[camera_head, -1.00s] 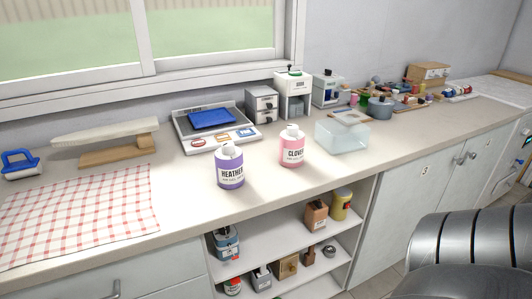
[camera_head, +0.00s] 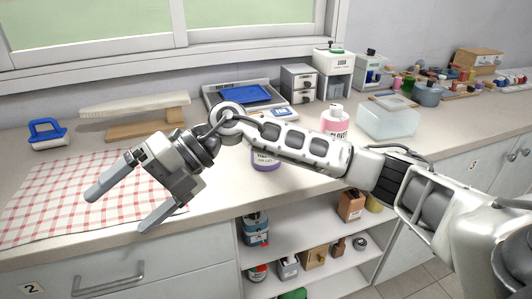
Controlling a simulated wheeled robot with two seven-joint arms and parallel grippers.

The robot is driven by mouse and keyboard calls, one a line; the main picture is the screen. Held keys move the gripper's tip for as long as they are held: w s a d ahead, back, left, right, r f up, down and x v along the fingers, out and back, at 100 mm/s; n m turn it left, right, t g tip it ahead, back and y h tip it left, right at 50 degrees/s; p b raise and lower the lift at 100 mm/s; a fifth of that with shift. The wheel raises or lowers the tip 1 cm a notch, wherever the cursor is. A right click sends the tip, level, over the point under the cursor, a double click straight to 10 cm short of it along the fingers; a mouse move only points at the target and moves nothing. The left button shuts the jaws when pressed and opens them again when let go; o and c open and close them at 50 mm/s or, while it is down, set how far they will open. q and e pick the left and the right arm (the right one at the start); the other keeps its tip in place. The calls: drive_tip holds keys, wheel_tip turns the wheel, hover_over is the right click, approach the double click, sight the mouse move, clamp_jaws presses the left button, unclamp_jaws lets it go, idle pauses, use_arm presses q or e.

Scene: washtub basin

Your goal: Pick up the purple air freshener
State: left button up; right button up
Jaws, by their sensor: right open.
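The purple air freshener (camera_head: 265,163) stands on the counter, mostly hidden behind my right arm; only the lower part of its body and label shows. My right gripper (camera_head: 118,210) is open and empty. It is to the left of the purple air freshener, in front of the checked cloth and near the counter's front edge. My left gripper is not in view.
A pink bottle (camera_head: 336,122) stands right of the purple one, partly behind my arm. A clear tub (camera_head: 388,122) is farther right. Open shelves (camera_head: 285,232) are below.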

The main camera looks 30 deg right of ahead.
drive_tip(key=w+d+r+m+t+h+b, duration=0.15)
drive_tip(key=d+r+h, duration=0.3)
drive_tip(key=d, duration=0.55)
drive_tip(key=w+d+r+m+t+h, duration=0.25)
drive_tip(key=d+h, duration=0.25)
drive_tip(key=d, duration=0.5)
drive_tip(key=w+d+r+m+t+h, duration=0.1)
drive_tip(key=w+d+r+h, duration=0.3)
drive_tip(key=d, duration=0.6)
hover_over(261, 163)
drive_tip(key=d, duration=0.2)
drive_tip(key=shift+h, duration=0.45)
drive_tip(key=f, duration=0.8)
drive_tip(key=shift+w+d+f+p, duration=0.2)
drive_tip(key=shift+w+p, duration=0.1)
drive_tip(key=shift+w, duration=0.05)
drive_tip(key=shift+s+p+x, duration=0.2)
drive_tip(key=shift+p+x, duration=0.1)
drive_tip(key=shift+x, duration=1.3)
drive_tip(key=shift+s+p+x, duration=0.2)
drive_tip(key=shift+p+x, duration=0.1)
drive_tip(key=shift+x, duration=1.3)
drive_tip(key=shift+a+f, duration=0.1)
drive_tip(key=c, duration=1.2)
